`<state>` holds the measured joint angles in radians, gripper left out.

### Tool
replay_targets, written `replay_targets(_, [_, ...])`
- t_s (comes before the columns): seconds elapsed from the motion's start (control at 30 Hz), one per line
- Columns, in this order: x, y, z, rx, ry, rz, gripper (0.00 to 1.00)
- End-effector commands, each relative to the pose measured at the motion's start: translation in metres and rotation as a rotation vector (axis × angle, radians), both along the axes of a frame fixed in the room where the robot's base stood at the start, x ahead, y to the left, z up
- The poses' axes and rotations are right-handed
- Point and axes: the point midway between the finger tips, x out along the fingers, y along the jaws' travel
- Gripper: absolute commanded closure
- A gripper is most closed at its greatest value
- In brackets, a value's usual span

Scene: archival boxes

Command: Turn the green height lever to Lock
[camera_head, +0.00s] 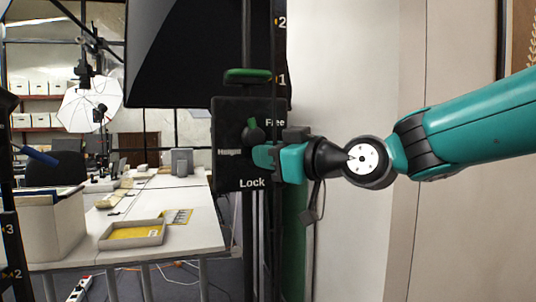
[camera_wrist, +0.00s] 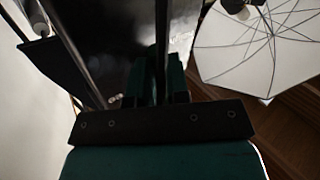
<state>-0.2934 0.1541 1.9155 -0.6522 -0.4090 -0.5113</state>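A black panel (camera_head: 228,118) on the stand carries the labels "Free" near its upper right and "Lock" (camera_head: 252,183) near its bottom. A dark green lever (camera_head: 253,130) shows on the panel, well above "Lock" and left of "Free"; its tip appears to point up, and its lower part may be hidden by my gripper. My gripper (camera_head: 265,157) is in front of the panel just below the visible lever part; I cannot tell whether they touch. In the wrist view, my gripper's fingers (camera_wrist: 163,88) are dark, and any gap or held thing between them is unclear.
A green handle (camera_head: 247,76) sits above the panel, under a large black hood (camera_head: 185,55). A wall stands close on the right. White tables (camera_head: 178,205) with a shallow tray (camera_head: 132,235) and a box (camera_head: 50,228) are at the left. A white umbrella (camera_wrist: 262,48) shows in the wrist view.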

Motion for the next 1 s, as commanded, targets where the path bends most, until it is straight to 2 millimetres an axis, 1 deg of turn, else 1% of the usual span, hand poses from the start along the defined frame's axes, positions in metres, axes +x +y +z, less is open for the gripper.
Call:
replay_targets(0.17, [0.0,0.0011,-0.0043,0.027,0.007,0.0,1.0])
replay_targets(0.3, [-0.0008,0.004,-0.0096,0.12,0.031,-0.001,1.0])
replay_targets(0.5, [-0.0023,0.0084,-0.0074,0.244,0.067,0.001,1.0])
replay_targets(0.87, [-0.0022,0.0087,-0.0036,0.268,0.078,0.0,1.0])
replay_targets(0.9, [-0.0022,0.0087,-0.0036,0.267,0.077,0.0,0.75])
replay_targets(0.97, [-0.0023,0.0087,-0.0036,0.267,0.077,0.001,0.61])
replay_targets(1.0, [-0.0023,0.0087,-0.0036,0.267,0.077,0.001,0.59])
